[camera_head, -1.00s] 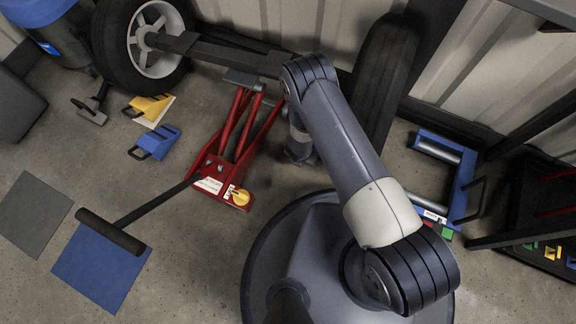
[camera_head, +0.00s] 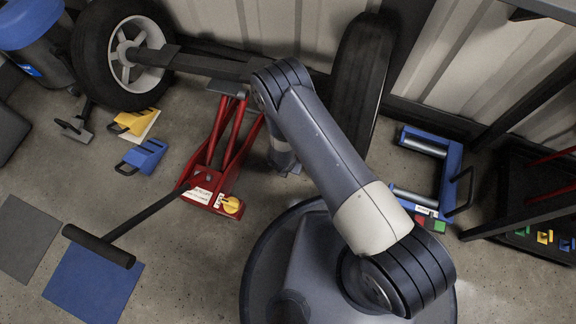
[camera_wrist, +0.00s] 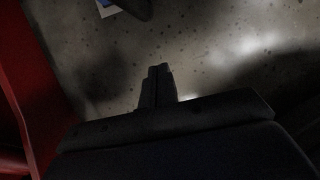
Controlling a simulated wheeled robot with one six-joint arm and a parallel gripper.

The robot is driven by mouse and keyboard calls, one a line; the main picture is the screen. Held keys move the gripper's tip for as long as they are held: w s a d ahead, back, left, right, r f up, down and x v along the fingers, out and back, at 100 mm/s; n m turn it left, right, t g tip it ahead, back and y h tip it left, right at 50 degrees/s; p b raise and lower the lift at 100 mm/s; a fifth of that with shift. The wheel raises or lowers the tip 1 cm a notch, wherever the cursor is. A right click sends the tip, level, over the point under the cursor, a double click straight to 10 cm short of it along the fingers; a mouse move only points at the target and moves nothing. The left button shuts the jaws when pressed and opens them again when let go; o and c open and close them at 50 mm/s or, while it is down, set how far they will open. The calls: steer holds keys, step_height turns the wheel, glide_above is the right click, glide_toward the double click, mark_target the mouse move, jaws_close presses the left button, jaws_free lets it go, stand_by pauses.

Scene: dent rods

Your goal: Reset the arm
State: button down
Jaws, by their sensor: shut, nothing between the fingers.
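My gripper (camera_wrist: 157,75) shows in the wrist view, its two dark fingers together with nothing between them, above bare concrete floor. In the head view my arm reaches up and left from my round base, and the gripper itself is hidden or too small to make out there. A red floor jack (camera_head: 215,160) stands just left of the arm. Part of a red frame, likely the jack, shows along the left edge of the wrist view (camera_wrist: 35,90).
A wheel (camera_head: 122,58) on an axle and a second tire (camera_head: 360,80) stand at the back. Yellow (camera_head: 130,122) and blue (camera_head: 145,156) chocks lie left. A blue roller frame (camera_head: 452,180) lies right. Blue (camera_head: 95,285) and grey (camera_head: 25,235) mats lie front left.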

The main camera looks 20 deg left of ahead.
steer(key=p+v, duration=0.2)
steer(key=v, duration=0.6)
steer(key=shift+w, duration=0.15)
steer(key=shift+a, duration=0.1)
